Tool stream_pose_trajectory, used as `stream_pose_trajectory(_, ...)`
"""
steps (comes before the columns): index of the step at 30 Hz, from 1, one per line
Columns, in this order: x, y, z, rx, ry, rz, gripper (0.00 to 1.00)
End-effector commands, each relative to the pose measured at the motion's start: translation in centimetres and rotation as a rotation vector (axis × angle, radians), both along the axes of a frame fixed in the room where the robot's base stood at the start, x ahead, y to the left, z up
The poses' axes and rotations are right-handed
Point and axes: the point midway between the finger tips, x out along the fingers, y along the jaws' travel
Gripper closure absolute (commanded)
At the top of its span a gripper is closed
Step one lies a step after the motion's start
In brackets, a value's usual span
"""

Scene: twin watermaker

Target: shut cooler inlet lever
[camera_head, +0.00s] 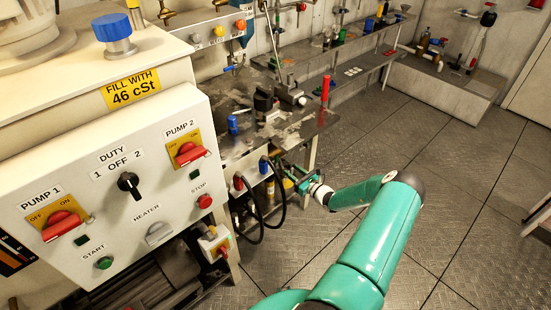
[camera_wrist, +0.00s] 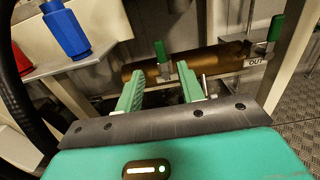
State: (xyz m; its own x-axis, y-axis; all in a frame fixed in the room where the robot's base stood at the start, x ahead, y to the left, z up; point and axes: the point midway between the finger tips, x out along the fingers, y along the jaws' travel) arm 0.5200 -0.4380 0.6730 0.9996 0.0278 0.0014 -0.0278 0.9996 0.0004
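A brown cylindrical cooler (camera_wrist: 205,62) lies across the wrist view, beyond my fingers. A green-handled lever (camera_wrist: 160,50) stands upright at its left part; I can read no label by it, but it is the one away from the OUT tag. A second green-handled lever (camera_wrist: 275,30) stands at the right end, above a tag reading OUT (camera_wrist: 256,64). My gripper (camera_wrist: 160,90) is open and empty, its two green fingers apart. The left lever shows between and beyond the fingertips, seemingly untouched. In the head view my gripper (camera_head: 301,183) is beside the bench and small; the cooler is not clear there.
A blue fitting (camera_wrist: 66,30) on a pale ledge is at the left of the wrist view, beside a black hose (camera_wrist: 12,110). The control panel (camera_head: 120,200) stands left in the head view. A workbench (camera_head: 270,130) is behind my gripper; open floor (camera_head: 440,220) lies right.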

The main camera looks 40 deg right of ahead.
Motion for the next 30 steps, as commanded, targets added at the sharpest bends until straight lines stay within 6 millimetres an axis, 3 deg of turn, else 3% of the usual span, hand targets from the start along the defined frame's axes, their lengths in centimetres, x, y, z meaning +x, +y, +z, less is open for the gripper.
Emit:
stream_pose_trajectory(9, 6.5, 0.3, 0.0, -0.002, -0.001, 0.002, 0.62)
stream_pose_trajectory(15, 9.7, 0.3, 0.0, -0.002, 0.0, 0.002, 0.62)
stream_pose_trajectory(21, 10.9, 0.3, 0.0, -0.001, 0.001, 0.001, 0.62)
stream_pose_trajectory(27, 11.0, 0.3, 0.0, 0.0, 0.001, 0.0, 0.62)
stream_pose_trajectory(28, 11.0, 0.3, 0.0, 0.0, 0.001, 0.0, 0.64)
stream_pose_trajectory(30, 10.9, 0.3, 0.0, 0.0, 0.001, 0.0, 0.78)
